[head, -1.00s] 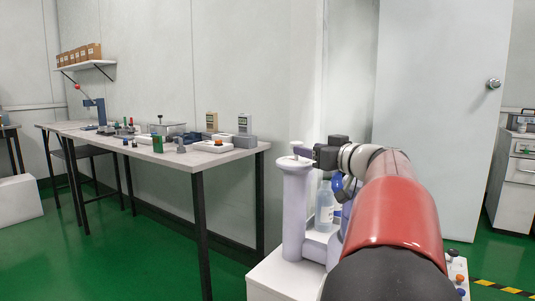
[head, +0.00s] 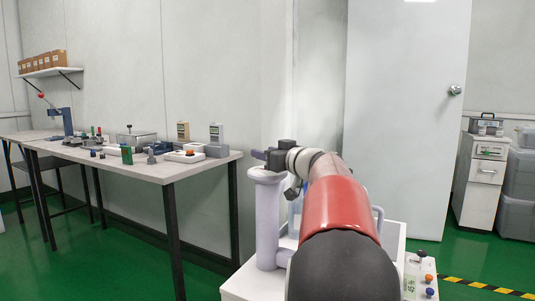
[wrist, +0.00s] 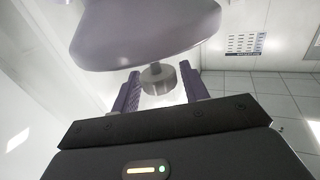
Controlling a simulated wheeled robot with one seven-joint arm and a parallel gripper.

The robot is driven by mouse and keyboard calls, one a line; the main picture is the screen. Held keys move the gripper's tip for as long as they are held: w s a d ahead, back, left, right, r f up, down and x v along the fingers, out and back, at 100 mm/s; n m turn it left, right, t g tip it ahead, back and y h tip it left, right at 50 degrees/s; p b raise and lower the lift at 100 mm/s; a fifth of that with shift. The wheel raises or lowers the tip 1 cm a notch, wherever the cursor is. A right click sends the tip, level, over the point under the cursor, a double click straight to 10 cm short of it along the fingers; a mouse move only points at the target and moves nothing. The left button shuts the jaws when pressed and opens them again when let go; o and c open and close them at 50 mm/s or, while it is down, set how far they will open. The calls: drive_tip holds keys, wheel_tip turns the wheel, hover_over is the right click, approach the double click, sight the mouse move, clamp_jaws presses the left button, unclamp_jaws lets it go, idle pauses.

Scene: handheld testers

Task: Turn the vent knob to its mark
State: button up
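A pale lavender column (head: 268,218) with a wide flat top stands on a white cart in front of me. My gripper (head: 262,154) is level just above that top, and the knob there is hidden behind it in the head view. In the wrist view, a short grey metal knob (wrist: 159,82) on a thin stem sits beside the lavender rounded body (wrist: 145,35). My gripper's two purple fingers (wrist: 160,76) stand on either side of the knob, open, with a narrow gap visible on each side. I cannot make out a mark on the knob or column.
A long table (head: 140,167) with several handheld testers and tools stands to the left. A pale door (head: 405,120) is behind. Green floor lies open between.

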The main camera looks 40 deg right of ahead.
drive_tip(key=c, duration=0.7)
drive_tip(key=shift+f, duration=0.1)
drive_tip(key=shift+b, duration=0.45)
